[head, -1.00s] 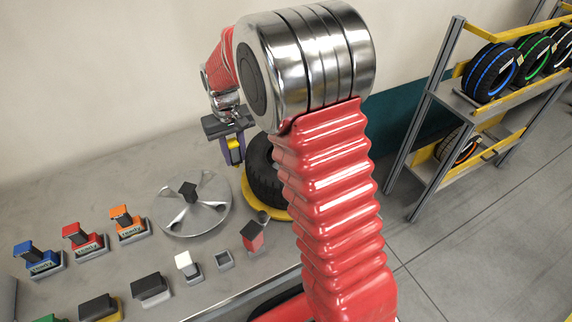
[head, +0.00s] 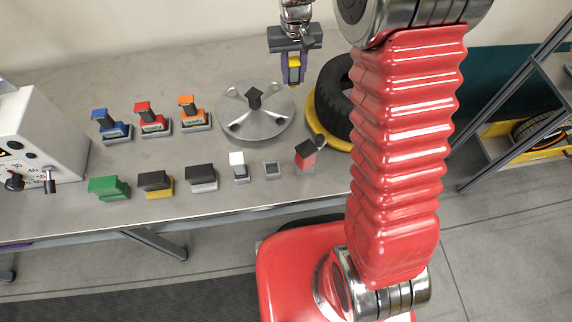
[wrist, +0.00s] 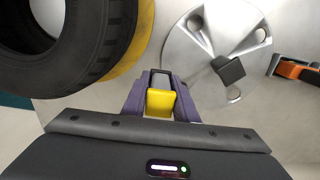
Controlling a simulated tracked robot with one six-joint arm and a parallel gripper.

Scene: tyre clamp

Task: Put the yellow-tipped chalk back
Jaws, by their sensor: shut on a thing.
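My gripper (head: 293,78) is shut on the yellow-tipped chalk (head: 294,64) and holds it up beyond the round metal clamp plate (head: 232,128), left of the tyre. In the wrist view the yellow end of the chalk (wrist: 160,102) shows between the purple fingers (wrist: 160,108). A small square holder (head: 272,175) stands empty near the table's front edge. Left of it, a white-tipped piece (head: 237,159) stands upright in a like holder. The gripper is well away from both holders.
A black tyre (head: 333,97) lies on a yellow ring (head: 347,145). A red, dark-topped block (head: 306,158) stands right of the empty holder. Blue (head: 108,121), red (head: 148,117) and orange (head: 191,111) stamps stand left of the plate. Several erasers line the front edge.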

